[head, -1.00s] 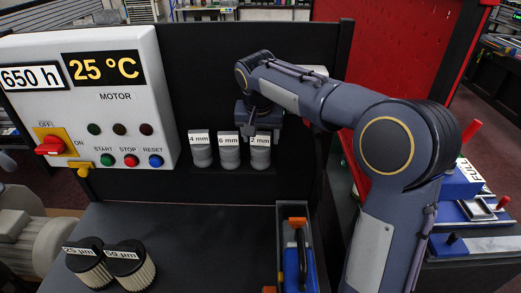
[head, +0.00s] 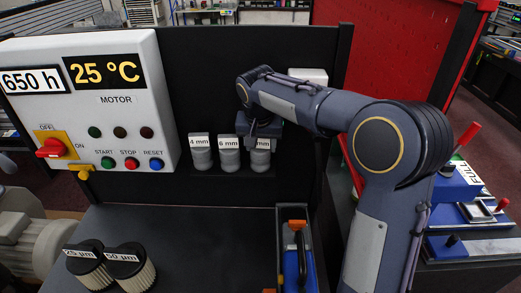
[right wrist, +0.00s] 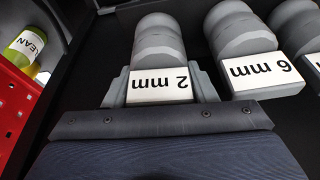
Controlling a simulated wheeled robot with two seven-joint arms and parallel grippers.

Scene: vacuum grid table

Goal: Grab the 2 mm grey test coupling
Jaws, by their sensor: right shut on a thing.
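The grey 2 mm test coupling (head: 261,160) stands at the right end of a row of three couplings on the dark panel's ledge. My right gripper (head: 262,137) reaches it from above and partly hides its label in the head view. In the right wrist view the 2 mm coupling (right wrist: 158,50) sits between the fingers of my right gripper (right wrist: 160,90), which are shut on it at its label block. The 6 mm coupling (head: 229,158) and the 4 mm coupling (head: 200,156) stand to its left. My left gripper is not in view.
A white motor control box (head: 100,110) is on the left. Two filters, 25 µm (head: 87,268) and 50 µm (head: 130,268), stand on the dark tabletop (head: 200,235). A blue tool case (head: 298,265) lies at the table's right edge. A red perforated panel (head: 395,60) rises at right.

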